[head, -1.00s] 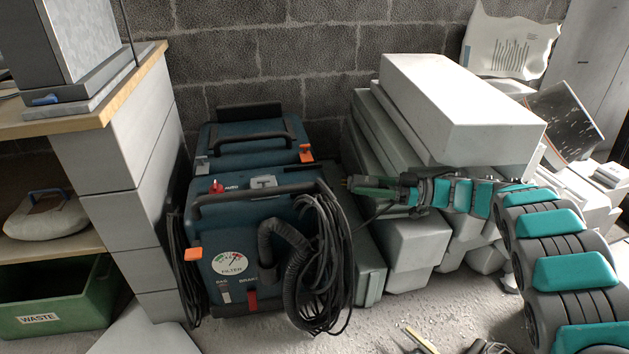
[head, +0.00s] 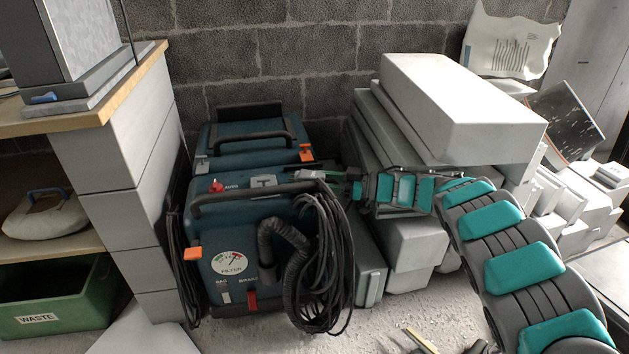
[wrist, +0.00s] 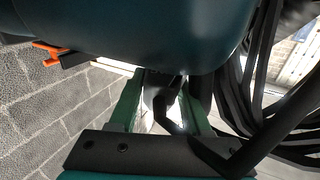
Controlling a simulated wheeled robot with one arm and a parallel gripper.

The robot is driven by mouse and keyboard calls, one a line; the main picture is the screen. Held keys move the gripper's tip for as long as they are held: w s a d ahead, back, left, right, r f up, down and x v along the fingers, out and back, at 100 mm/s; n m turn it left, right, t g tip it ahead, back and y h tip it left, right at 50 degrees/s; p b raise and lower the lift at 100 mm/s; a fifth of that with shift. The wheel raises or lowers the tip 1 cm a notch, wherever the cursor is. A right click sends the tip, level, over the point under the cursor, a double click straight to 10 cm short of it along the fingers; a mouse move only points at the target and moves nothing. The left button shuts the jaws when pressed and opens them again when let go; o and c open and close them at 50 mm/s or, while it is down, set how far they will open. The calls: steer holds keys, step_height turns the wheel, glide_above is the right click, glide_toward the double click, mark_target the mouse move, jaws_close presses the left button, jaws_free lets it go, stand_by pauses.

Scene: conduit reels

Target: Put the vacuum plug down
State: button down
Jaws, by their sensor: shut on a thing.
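My gripper (head: 332,175) reaches in from the right, level with the top of the blue vacuum (head: 230,265) and close to its right side. In the wrist view my gripper (wrist: 160,110) has green fingers shut on the dark vacuum plug (wrist: 163,94). The vacuum's dark blue body (wrist: 165,35) fills the top of that view, very close to the fingertips. In the head view the plug is too small and too mixed with the black cable to make out.
Black cable and hose (head: 322,265) hang in a coil on the vacuum's right front. Pale stacked blocks (head: 460,110) stand to the right, beneath and behind my arm. A block pillar (head: 115,180) stands at left. Speckled floor (head: 370,325) in front is mostly clear.

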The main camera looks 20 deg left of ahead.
steer(key=shift+f, duration=0.6)
steer(key=shift+c, duration=1.8)
jaws_free()
steer(key=shift+r, duration=0.25)
steer(key=w+d, duration=0.2)
steer(key=d, duration=1)
steer(key=shift+r+p, duration=0.35)
steer(key=shift+s, duration=0.15)
